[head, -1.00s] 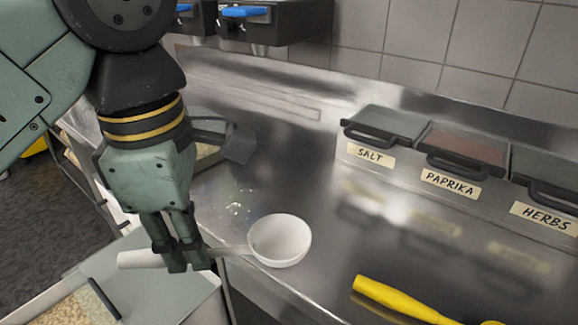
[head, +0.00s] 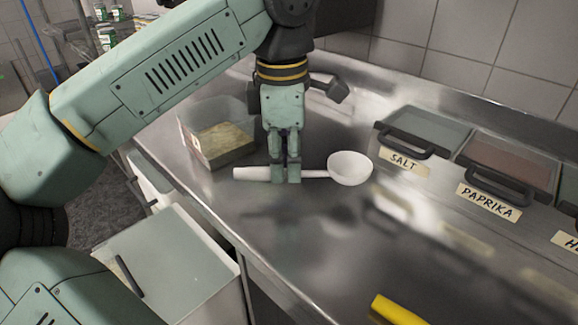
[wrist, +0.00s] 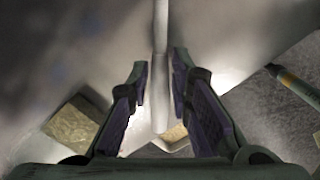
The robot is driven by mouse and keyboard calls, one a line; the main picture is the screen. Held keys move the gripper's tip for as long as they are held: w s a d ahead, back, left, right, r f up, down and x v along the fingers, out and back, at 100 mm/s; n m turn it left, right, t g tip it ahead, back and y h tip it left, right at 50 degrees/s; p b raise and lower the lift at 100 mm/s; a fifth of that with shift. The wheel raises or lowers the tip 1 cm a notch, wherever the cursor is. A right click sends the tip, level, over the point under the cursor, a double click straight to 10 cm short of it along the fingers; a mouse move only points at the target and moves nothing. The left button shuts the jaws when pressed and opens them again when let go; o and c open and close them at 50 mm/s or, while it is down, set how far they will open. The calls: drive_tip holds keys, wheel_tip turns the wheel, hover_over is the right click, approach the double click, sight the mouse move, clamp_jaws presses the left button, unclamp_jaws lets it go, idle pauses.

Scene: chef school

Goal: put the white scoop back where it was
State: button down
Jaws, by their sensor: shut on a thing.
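The white scoop (head: 350,169) is in my gripper (head: 285,178), which is shut on its handle. In the head view the handle lies roughly level, with the round bowl to the right of the fingers and the thick grip end to the left. The scoop is over the steel counter (head: 330,240), and a dark reflection or shadow below it suggests a gap. In the wrist view the scoop's handle (wrist: 160,90) runs between the fingers (wrist: 160,85); the bowl is out of that view.
A clear container with yellowish contents (head: 222,145) stands left of my gripper. Salt (head: 425,130) and paprika (head: 508,165) bins line the right. A yellow utensil (head: 395,312) lies at the front. A grey-lidded bin (head: 165,265) is below the counter edge. The counter's middle is clear.

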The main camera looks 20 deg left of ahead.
drive_tip(key=shift+w+f, duration=0.15)
drive_tip(key=shift+w, duration=0.45)
drive_tip(key=shift+f+p, duration=0.4)
drive_tip(key=shift+f, duration=1.3)
drive_tip(key=shift+f, duration=0.1)
drive_tip(key=c, duration=1.5)
unclamp_jaws()
drive_tip(key=shift+o, duration=0.2)
drive_tip(key=r+p, duration=0.2)
drive_tip(key=r, duration=0.2)
drive_tip(key=r+p, duration=0.3)
drive_tip(key=r, duration=0.1)
drive_tip(key=r+p, duration=0.3)
drive_tip(key=r, duration=0.1)
drive_tip(key=shift+s+r, duration=0.15)
drive_tip(key=shift+s, duration=0.15)
